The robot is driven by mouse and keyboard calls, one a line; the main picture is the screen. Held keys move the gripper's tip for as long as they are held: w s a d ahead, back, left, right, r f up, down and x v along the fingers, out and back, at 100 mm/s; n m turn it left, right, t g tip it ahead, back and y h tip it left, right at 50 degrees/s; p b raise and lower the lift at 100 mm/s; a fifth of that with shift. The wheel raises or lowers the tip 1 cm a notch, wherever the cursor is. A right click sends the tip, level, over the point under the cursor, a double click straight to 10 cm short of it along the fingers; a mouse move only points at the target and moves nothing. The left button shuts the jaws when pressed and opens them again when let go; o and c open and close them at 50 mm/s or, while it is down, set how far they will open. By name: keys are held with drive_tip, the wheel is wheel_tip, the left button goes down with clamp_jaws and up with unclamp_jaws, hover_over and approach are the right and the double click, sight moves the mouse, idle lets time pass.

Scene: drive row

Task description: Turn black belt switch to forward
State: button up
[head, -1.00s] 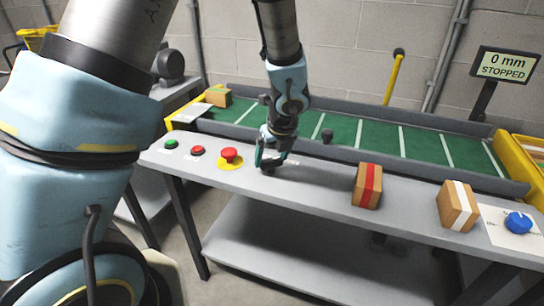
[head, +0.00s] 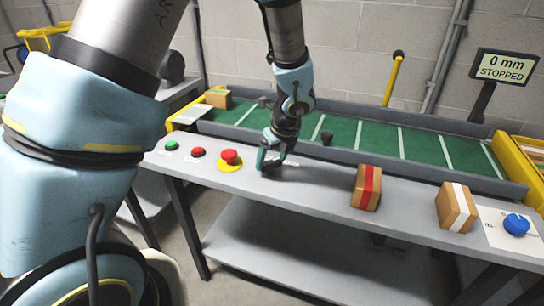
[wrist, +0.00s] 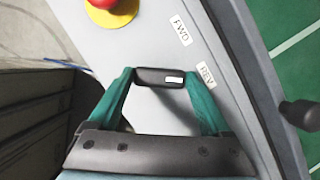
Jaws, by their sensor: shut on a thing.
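The black belt switch (wrist: 158,77) is a dark bar-shaped knob with a white mark near its right end in the wrist view. My gripper (head: 268,164) is down at the bench top; its two green fingers close on the knob's two ends in the wrist view. The FWD label (wrist: 181,30) lies above and slightly right of the knob. The REV label (wrist: 207,75) lies to its right, and the marked end points roughly toward REV. In the head view my gripper hides the switch.
A red mushroom button (head: 229,157) on a yellow base stands left of my gripper, with smaller red (head: 198,152) and green (head: 171,145) buttons beyond. Boxes (head: 367,187) and a blue knob (head: 516,224) are rightward. The green belt (head: 350,133) runs behind; its display (head: 504,66) reads 0 mm STOPPED.

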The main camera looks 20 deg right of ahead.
drive_tip(key=n+p, duration=0.1)
drive_tip(key=n, duration=0.1)
drive_tip(key=n+y+p, duration=0.1)
drive_tip(key=n, duration=0.1)
drive_tip(key=shift+d+r+g+y, duration=0.1)
drive_tip(key=shift+d+g+y, duration=0.05)
drive_tip(key=shift+g+y, duration=0.2)
drive_tip(key=n+g+y+p, duration=0.1)
drive_tip(key=n, duration=0.3)
drive_tip(key=shift+w, duration=0.15)
drive_tip(key=n+g, duration=0.1)
drive_tip(key=n, duration=0.1)
drive_tip(key=n+p, duration=0.1)
drive_tip(key=n, duration=0.1)
drive_tip(key=shift+w+d+n+g+y, duration=0.1)
drive_tip(key=shift+n+g+y, duration=0.2)
drive_tip(key=shift+g+y, duration=0.05)
drive_tip(key=n+g, duration=0.1)
drive_tip(key=n, duration=0.2)
drive_tip(key=shift+n, duration=0.5)
drive_tip(key=o, duration=1.2)
drive_tip(key=shift+c, duration=0.2)
drive_tip(key=shift+w, duration=0.1)
drive_tip(key=b+v, duration=0.2)
drive_tip(key=v, duration=0.8)
drive_tip(key=shift+d+r, duration=0.25)
drive_tip(key=shift+w, duration=0.2)
